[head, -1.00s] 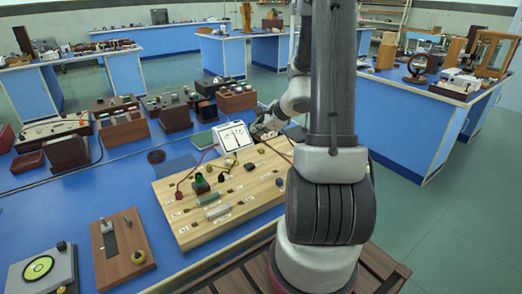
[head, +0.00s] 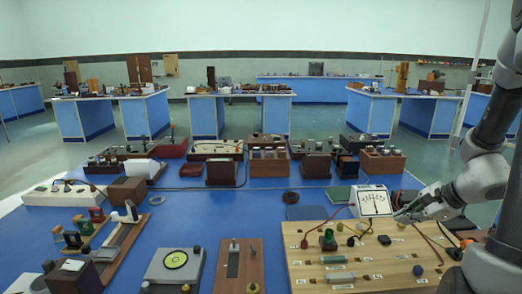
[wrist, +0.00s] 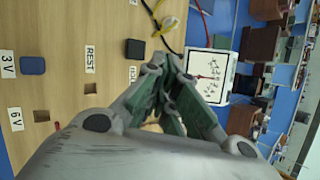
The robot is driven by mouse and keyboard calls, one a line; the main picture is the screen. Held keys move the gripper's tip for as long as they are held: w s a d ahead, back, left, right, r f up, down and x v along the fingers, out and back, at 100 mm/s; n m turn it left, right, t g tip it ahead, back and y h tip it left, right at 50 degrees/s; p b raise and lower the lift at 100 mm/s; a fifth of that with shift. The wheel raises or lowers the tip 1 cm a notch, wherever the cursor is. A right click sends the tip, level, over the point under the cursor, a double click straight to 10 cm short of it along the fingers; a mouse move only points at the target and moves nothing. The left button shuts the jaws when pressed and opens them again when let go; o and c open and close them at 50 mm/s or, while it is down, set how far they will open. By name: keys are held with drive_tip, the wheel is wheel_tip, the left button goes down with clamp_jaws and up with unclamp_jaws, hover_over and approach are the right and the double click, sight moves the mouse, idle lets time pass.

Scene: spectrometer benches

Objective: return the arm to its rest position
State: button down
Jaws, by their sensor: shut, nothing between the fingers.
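My arm comes in from the right edge of the head view. My gripper (head: 404,210) is beside the right side of the white meter (head: 373,201), over the back of the wooden circuit board (head: 305,258). In the wrist view my gripper (wrist: 168,66) has its fingers drawn together with nothing between them. The wrist view also shows the board (wrist: 40,100) with labels "REST", "3 V" and "6 V", a blue block (wrist: 33,66) and a dark block (wrist: 134,49). I cannot tell the gripper's exact height above the board.
Boxes of knobs and weights (head: 268,162) stand in rows behind the board. A red wire (head: 322,224) runs to the meter. A wooden switch board (head: 240,268) and a grey box with a green dial (head: 174,263) stand front centre. Blue bench top (head: 215,215) is bare between.

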drive_tip(key=s+a+r+n+g+h, duration=0.1)
drive_tip(key=s+a+r+n+h, duration=0.1)
drive_tip(key=s+r+n, duration=0.7)
drive_tip(key=s+a+r+n+g+h, duration=0.1)
drive_tip(key=s+a+r+n+h, duration=0.1)
drive_tip(key=s+a+r+n, duration=0.3)
drive_tip(key=shift+s+r+n, duration=1.95)
drive_tip(key=shift+r+n, duration=0.25)
drive_tip(key=shift+n, duration=0.3)
